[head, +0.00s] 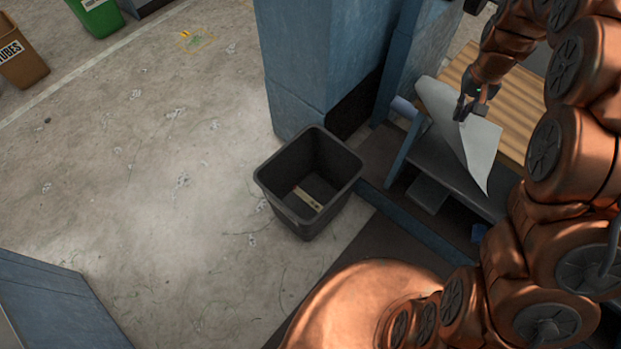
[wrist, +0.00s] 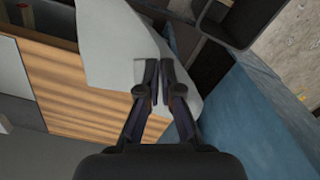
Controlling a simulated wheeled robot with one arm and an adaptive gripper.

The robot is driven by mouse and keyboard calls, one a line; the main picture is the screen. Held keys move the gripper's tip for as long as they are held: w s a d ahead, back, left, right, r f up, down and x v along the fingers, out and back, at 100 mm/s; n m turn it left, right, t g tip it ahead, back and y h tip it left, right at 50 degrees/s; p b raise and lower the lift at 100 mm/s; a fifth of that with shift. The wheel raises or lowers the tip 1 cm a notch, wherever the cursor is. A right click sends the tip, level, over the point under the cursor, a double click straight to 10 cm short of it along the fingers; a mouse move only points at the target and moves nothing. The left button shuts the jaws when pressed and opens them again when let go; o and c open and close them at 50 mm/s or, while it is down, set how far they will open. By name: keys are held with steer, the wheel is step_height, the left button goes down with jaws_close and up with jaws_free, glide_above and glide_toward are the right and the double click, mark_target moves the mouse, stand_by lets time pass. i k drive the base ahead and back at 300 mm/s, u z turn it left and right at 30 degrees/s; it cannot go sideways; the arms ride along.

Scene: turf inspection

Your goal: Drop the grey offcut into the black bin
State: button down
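The grey offcut (head: 464,132) is a thin, pale, curled sheet. It hangs over the edge of a wooden slatted bench top at the right of the head view. My gripper (head: 467,111) is at its upper part, with the fingers closed together on the sheet. In the wrist view, the offcut (wrist: 120,50) spreads behind my gripper's fingertips (wrist: 153,68), which are nearly together over it. The black bin (head: 270,190) stands open on the floor, left of and below the offcut in the head view. A corner of the bin (wrist: 212,37) shows at the wrist view's top right.
A yellowish strip (head: 308,199) lies in the bin. A blue pillar (head: 318,60) stands right behind the bin. The slatted bench (head: 516,95) is at right. A brown bin (head: 20,60) and green bin (head: 97,17) are far left. The floor at left is clear.

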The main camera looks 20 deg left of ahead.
mark_target(325, 168)
steer(key=k, duration=0.5)
steer(key=u, duration=2.4)
steer(key=i, duration=1.5)
steer(key=z, duration=1.8)
